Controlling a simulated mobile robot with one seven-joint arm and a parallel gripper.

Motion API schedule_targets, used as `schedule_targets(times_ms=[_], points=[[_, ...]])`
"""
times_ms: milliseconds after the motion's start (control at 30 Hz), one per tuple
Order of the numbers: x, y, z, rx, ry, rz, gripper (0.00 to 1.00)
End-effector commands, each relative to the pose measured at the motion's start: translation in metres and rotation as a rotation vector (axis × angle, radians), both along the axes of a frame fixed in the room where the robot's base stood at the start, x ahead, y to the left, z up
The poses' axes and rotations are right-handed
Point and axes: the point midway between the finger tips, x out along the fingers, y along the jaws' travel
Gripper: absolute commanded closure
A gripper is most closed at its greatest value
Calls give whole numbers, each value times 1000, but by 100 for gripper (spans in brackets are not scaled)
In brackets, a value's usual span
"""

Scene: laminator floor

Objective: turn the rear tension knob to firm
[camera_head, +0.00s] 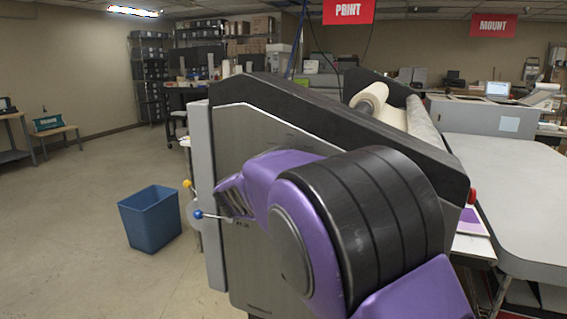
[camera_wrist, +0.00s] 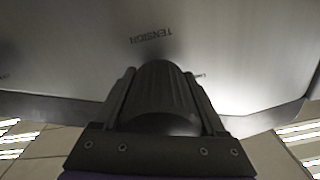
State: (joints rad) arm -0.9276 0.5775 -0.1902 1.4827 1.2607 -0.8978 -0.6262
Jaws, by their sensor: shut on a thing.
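The laminator (camera_head: 300,105) stands in front of me, its grey side panel facing my arm. In the wrist view, my gripper (camera_wrist: 160,82) has a finger on each side of a dark ribbed knob (camera_wrist: 158,98) and is shut on it. The word TENSION, seen upside down, is on the bare metal panel (camera_wrist: 75,60) just beyond the knob. Small marks beside the knob are partly hidden by the fingers, so I cannot read its setting. In the head view, my purple arm hides the knob and most of my gripper (camera_head: 232,197).
A lever with a blue ball (camera_head: 198,214) and a yellow ball (camera_head: 187,184) stick out at the panel's left edge, close to my gripper. A blue bin (camera_head: 150,217) stands on the floor to the left. A grey table (camera_head: 510,180) is at the right. The left floor is mostly clear.

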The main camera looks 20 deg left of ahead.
Motion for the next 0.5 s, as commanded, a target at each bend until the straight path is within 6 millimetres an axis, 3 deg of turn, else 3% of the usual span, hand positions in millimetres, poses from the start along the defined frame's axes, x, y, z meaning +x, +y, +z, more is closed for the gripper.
schedule_targets(times_ms=[500], points=[[0,2,-2,467,-36,0,82]])
